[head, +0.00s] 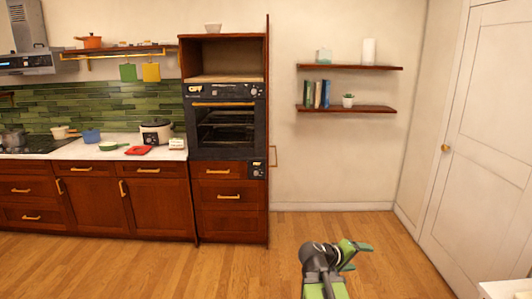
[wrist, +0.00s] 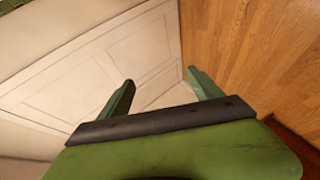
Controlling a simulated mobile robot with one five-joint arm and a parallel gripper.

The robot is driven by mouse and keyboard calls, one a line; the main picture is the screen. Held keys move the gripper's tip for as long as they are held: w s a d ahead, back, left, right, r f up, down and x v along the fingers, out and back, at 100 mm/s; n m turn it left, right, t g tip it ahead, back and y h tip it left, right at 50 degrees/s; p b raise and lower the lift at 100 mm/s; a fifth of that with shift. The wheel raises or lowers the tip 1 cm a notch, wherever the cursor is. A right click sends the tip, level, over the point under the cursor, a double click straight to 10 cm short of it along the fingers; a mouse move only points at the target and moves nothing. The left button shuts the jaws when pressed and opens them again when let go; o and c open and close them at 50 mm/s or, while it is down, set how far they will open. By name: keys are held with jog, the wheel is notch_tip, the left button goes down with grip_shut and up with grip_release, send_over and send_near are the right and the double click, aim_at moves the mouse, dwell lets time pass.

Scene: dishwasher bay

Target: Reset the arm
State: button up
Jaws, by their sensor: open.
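My gripper (head: 357,255) is at the bottom of the head view, right of centre, at the end of my green and dark grey arm. It is raised over the wood floor and points to the right. In the wrist view my gripper (wrist: 160,92) has its two green fingers spread apart with nothing between them. Beyond the fingers lie the white panelled door and the wood floor. My gripper touches nothing that I can see.
A counter (head: 85,150) with pots runs to the left. Two wall shelves (head: 350,67) hang at the back. A white door (head: 482,150) is at right. The floor (head: 130,270) is clear.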

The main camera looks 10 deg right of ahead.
jog(key=s+a+f+g+y, duration=0.1)
jog(key=a+f+y, duration=0.3)
jog(key=a, duration=0.6)
jog(key=s+a+f+g+y, duration=0.1)
jog(key=a+f+y, duration=0.3)
jog(key=a, duration=0.7)
jog(key=s+a+f+g+y, duration=0.1)
jog(key=a+f+y, duration=0.3)
jog(key=a, duration=0.6)
jog(key=shift+s+a+f, duration=0.25)
jog(key=shift+s+a, duration=0.05)
jog(key=shift+s, duration=0.5)
jog(key=shift+c, duration=0.4)
